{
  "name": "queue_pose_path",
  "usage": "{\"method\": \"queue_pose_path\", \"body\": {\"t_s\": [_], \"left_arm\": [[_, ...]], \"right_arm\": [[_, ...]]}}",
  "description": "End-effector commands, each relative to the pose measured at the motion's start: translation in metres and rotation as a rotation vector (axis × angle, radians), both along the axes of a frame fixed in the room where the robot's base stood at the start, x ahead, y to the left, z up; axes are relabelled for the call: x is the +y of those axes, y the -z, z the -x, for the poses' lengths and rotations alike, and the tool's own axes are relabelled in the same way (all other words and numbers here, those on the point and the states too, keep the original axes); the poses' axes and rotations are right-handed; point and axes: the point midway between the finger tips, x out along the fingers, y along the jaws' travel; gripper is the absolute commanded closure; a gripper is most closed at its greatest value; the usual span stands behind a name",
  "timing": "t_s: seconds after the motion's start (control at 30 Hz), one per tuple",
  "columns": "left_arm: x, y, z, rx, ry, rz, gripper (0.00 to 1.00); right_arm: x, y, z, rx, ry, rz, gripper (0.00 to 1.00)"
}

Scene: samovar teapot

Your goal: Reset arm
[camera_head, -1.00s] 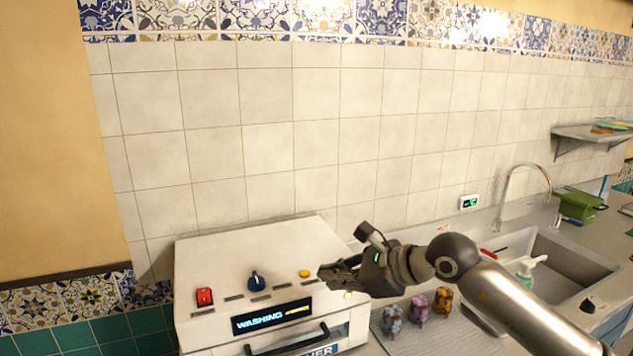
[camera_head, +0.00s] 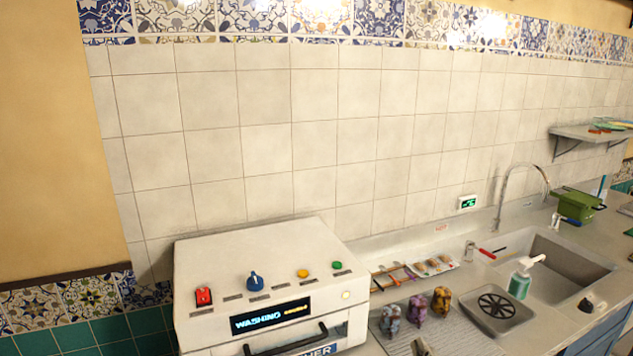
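Neither of my grippers shows clearly in the head view. No arm crosses in front of the white dishwasher (camera_head: 265,262) or the counter. The dishwasher's display (camera_head: 271,315) reads "WASHING".
Several patterned figurines (camera_head: 416,309) stand on the drainboard right of the dishwasher. A square drain tray (camera_head: 497,309), a soap bottle (camera_head: 520,283), the sink (camera_head: 562,268) and its faucet (camera_head: 516,178) are further right.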

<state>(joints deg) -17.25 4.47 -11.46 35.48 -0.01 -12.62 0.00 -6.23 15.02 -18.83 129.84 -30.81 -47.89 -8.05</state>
Motion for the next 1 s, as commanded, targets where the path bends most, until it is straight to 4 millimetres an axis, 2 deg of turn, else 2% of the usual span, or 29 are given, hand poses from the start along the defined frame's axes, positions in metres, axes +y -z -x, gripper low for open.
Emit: {"method": "queue_pose_path", "body": {"t_s": [0.03,0.1,0.2,0.3,0.4,0.6,0.87,1.0], "left_arm": [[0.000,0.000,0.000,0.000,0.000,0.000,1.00],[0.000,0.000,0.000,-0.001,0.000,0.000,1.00],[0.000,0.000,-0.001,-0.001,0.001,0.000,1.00],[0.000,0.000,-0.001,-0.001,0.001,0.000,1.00],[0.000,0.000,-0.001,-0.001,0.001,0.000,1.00],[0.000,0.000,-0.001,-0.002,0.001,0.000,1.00],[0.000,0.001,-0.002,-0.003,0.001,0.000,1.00],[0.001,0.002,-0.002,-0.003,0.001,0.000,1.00]], "right_arm": [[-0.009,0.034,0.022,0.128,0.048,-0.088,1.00],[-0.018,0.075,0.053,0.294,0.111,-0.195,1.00],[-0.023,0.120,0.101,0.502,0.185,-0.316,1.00],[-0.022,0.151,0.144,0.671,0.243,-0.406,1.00],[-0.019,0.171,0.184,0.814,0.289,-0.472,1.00],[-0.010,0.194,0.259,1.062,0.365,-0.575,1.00],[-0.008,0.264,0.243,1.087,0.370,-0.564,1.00],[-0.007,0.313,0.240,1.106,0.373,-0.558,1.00]]}}
